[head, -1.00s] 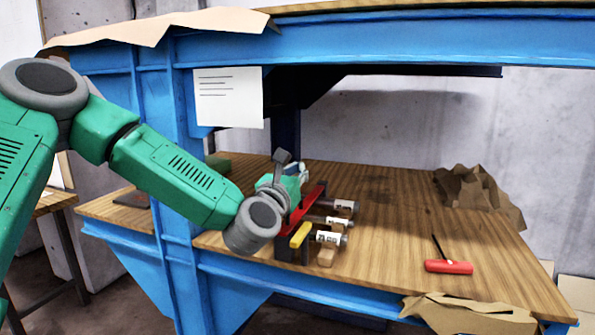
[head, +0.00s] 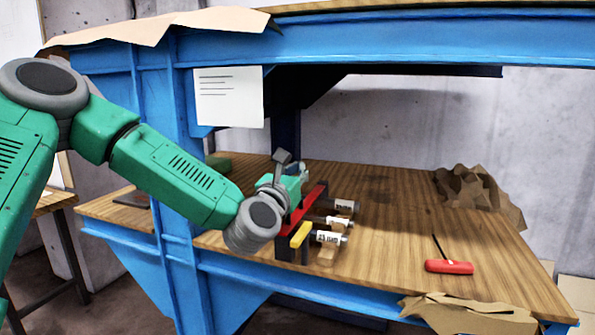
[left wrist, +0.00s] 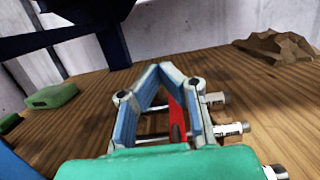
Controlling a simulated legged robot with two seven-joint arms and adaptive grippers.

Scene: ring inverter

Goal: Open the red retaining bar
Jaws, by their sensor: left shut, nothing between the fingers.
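The red retaining bar (head: 309,206) runs along the top of a dark rack on the wooden bench, and a yellow handle (head: 300,235) is at its near end. My left gripper (head: 303,170) is by the far part of the bar, partly hidden behind its own green hand in the head view. In the left wrist view, the left gripper's (left wrist: 160,68) fingertips meet with nothing between them. The red bar (left wrist: 177,116) shows through the gap behind the tips, close to the right finger. Contact cannot be told. My right gripper is not in view.
White labelled cylinders (head: 328,238) stick out of the rack to the right. A red-handled tool (head: 448,267) lies at the right on the bench (head: 400,225). Crumpled brown paper (head: 470,187) is at the back right. A blue post (head: 172,150) stands left of the rack.

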